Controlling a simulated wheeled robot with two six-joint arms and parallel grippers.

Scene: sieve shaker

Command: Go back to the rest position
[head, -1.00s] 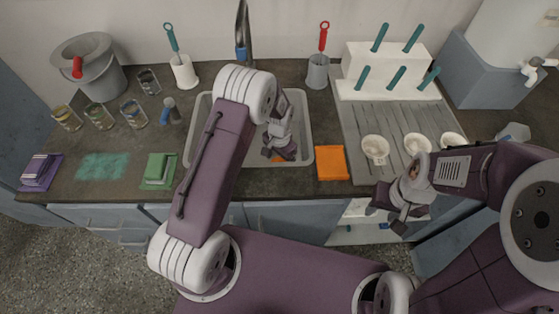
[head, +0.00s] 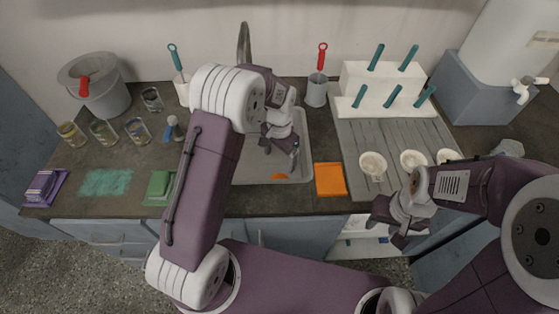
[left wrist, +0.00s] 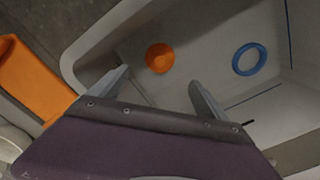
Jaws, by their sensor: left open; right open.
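My left gripper (head: 281,146) is over the sink (head: 306,165), with its arm reaching across the counter from the left. It also shows in the left wrist view (left wrist: 155,85), where its two fingers stand wide apart with nothing between them. My right gripper (head: 386,226) is in front of the counter's edge on the right, open and empty.
An orange round thing (left wrist: 160,58) and a blue ring (left wrist: 249,59) lie in the sink. White cups (head: 373,164) stand on the ridged drainboard (head: 352,139). Several glass jars (head: 104,132) and a bucket (head: 103,92) stand left.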

